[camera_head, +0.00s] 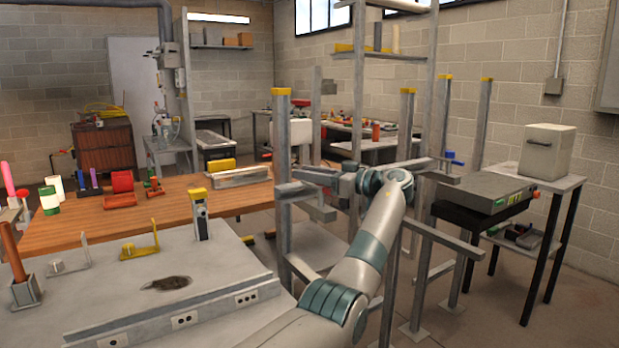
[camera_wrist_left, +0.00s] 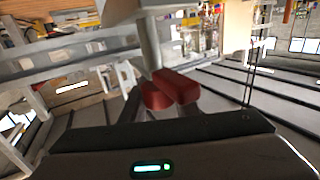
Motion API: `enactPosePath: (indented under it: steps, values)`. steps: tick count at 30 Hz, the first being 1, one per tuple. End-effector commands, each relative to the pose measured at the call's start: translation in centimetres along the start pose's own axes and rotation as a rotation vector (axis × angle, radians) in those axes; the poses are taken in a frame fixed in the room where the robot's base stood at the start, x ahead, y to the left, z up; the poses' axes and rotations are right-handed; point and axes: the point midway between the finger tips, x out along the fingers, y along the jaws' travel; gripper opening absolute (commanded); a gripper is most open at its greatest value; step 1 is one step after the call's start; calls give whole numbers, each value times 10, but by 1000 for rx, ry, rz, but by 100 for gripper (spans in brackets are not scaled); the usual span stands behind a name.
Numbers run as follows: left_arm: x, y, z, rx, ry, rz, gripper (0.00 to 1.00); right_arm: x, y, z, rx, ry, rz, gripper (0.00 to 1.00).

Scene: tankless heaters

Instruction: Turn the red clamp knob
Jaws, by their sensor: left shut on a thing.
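The red clamp knob (camera_wrist_left: 176,86) shows in the middle of the left wrist view, at the end of a grey cylindrical shaft (camera_wrist_left: 149,45). My left gripper (camera_wrist_left: 163,104) is shut on the knob, its dark fingers partly hidden behind the red parts. In the head view my left arm reaches up from the bottom middle, and the left gripper (camera_head: 322,178) is among the grey metal posts. I cannot make out the knob there. My right gripper is in neither view.
Grey posts with yellow caps (camera_head: 281,130) and crossbars stand close around my arm. A grey bench (camera_head: 160,255) with sockets and a wooden table (camera_head: 150,205) with loose items lie to the left. A small side table (camera_head: 560,182) with a beige box stands at right.

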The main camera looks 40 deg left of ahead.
Motion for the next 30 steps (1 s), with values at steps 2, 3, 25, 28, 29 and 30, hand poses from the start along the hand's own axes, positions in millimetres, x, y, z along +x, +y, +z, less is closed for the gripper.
enactPosePath:
  steps: [2, 3, 25, 28, 29, 30]
  values:
    - [0, -1, -2, -1, 3, -25, 5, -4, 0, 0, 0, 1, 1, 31]
    - [0, -1, -3, -1, 4, -36, 5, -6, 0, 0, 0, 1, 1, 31]
    - [1, -3, -3, -2, 3, -93, 5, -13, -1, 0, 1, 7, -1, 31]
    - [0, -3, -3, -2, 2, -93, 44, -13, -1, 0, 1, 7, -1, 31]
    - [0, -4, -2, -2, 2, -93, 46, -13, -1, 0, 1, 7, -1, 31]
    - [0, -4, -2, -2, 2, -93, 46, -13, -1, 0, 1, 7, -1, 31]
